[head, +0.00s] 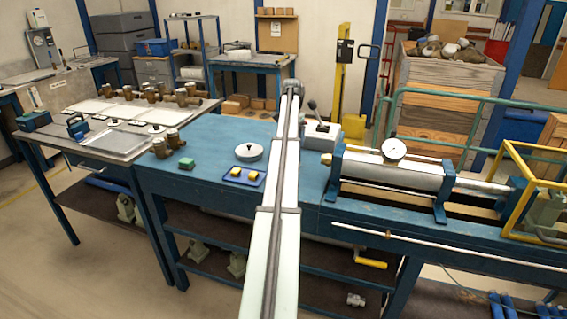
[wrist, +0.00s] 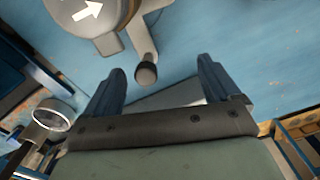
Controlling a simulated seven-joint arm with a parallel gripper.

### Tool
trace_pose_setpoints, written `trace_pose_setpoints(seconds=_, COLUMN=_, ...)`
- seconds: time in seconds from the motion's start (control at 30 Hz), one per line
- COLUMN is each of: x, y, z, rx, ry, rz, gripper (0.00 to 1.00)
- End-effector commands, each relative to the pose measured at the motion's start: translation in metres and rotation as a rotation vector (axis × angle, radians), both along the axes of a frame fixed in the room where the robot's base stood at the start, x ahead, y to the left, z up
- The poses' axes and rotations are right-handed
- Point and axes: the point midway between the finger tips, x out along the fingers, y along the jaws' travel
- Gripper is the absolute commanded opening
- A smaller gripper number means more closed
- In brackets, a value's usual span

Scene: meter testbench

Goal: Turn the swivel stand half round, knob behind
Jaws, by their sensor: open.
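In the wrist view, a round grey stand (wrist: 100,22) with a white arrow on top is at the upper left, cut off by the picture edge. A short arm from it ends in a dark-tipped knob (wrist: 146,74). My gripper (wrist: 162,78) is open, its two blue fingers apart and empty. The knob appears between the fingertips in the picture; its depth relative to them is unclear. In the head view my arm hides the gripper, and I cannot pick out the stand with certainty.
On the blue bench (head: 212,139) are a white round piece (head: 249,152), a blue tray (head: 232,179) with yellow blocks, and a grey lever box (head: 320,136). A cylinder rig (head: 390,172) with a dial gauge (head: 394,149) stands right. Brass fittings (head: 173,141) sit left.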

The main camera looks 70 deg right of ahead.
Motion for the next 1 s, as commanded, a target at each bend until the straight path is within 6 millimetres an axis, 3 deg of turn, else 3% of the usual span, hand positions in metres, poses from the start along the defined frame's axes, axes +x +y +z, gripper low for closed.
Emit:
trace_pose_setpoints(seconds=0.37, x=0.000, y=0.000, z=0.007, rx=-0.001, ry=0.000, rz=0.000, gripper=0.89)
trace_pose_setpoints(seconds=1.0, x=0.000, y=0.000, z=0.048, rx=0.000, ry=0.000, rz=0.000, gripper=0.89)
